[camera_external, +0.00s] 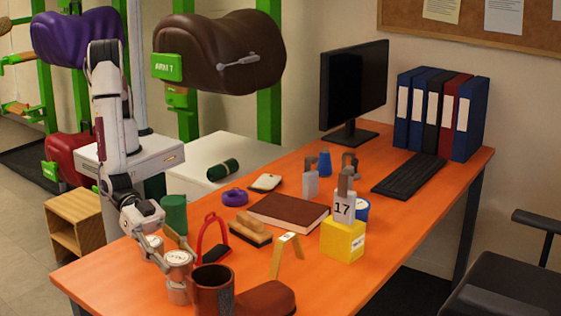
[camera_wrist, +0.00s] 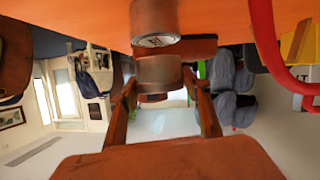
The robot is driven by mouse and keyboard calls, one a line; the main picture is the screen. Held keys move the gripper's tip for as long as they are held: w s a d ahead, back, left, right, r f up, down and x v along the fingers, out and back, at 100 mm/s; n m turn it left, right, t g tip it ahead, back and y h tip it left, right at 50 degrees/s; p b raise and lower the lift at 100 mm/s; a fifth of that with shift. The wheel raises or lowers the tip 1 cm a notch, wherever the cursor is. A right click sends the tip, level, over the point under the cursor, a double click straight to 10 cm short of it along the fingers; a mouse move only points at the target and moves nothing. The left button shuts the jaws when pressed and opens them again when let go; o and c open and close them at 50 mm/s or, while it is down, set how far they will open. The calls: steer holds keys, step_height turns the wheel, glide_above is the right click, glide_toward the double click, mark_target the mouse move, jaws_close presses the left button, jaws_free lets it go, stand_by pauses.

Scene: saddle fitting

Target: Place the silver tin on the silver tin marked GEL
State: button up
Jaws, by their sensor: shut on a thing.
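My gripper (camera_external: 171,254) is shut on a silver tin (camera_external: 179,271) with a pale labelled lid. The held tin also shows between my two fingers in the wrist view (camera_wrist: 158,72). A second silver tin (camera_external: 178,293) stands on the table below it in the external view. The wrist view, which is upside down, shows a standing tin (camera_wrist: 154,15) with a labelled lid and a small gap between that lid and the held tin. The lid's lettering is too small to read. Another pale-lidded tin (camera_external: 153,242) shows partly behind my gripper.
A brown cup (camera_external: 212,292) and a brown leather piece (camera_external: 264,300) are right of the tins. A red loop (camera_external: 201,238), a green cylinder (camera_external: 173,215) and a brush (camera_external: 250,232) stand close by. A yellow box (camera_external: 343,240) is farther right on the orange table (camera_external: 105,270).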

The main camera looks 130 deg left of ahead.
steer(key=shift+f, duration=1.05)
steer(key=o, duration=1.4)
steer(key=shift+f, duration=0.15)
steer(key=shift+c, duration=0.2)
steer(key=shift+r, duration=0.2)
steer(key=v, duration=1.2)
